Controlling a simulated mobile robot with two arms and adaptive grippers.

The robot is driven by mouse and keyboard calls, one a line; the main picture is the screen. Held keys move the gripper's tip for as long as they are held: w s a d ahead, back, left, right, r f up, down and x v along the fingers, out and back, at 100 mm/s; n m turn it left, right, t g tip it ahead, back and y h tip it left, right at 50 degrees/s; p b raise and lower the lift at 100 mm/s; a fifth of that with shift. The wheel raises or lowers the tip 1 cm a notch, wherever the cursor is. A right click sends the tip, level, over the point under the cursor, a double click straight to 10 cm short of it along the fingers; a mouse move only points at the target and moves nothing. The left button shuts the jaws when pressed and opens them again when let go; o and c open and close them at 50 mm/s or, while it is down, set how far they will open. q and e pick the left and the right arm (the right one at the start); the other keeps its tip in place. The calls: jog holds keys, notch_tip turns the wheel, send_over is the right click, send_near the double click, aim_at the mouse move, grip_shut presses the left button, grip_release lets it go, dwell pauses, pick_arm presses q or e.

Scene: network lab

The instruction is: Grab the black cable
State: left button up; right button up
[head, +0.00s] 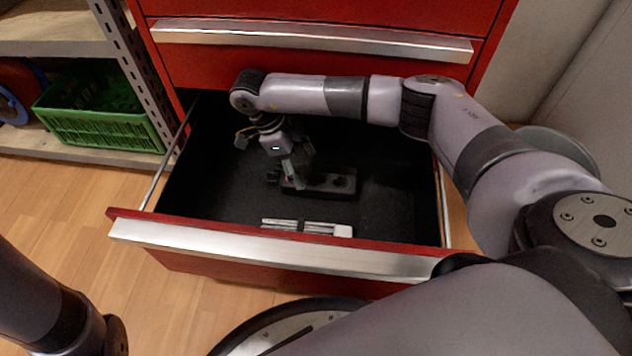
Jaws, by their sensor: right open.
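No black cable can be told apart for certain; a dark object (322,184) lies on the floor of the open drawer, and black things blend into the black lining. My right gripper (275,152) is inside the drawer, pointing down, with its fingers spread open. It is above and to the left of the dark object. I cannot tell whether it touches anything. A small grey-green piece (290,171) shows just below the gripper. My left gripper is out of view; only part of my left arm shows at the lower left.
The red drawer has a silver front edge (270,251). Light-coloured blocks (306,228) lie near its front wall. The closed drawers (320,64) of the red cabinet stand behind. A green crate (100,128) sits on a shelf at left. The drawer's left floor is clear.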

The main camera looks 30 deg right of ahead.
aim_at(314, 180)
jog(key=shift+s+d, duration=0.3)
jog(key=shift+d, duration=0.05)
jog(key=b+x, duration=0.3)
jog(key=x, duration=0.2)
jog(key=shift+b, duration=0.3)
jog(key=shift+c, duration=0.2)
jog(key=shift+w, duration=0.1)
grip_shut()
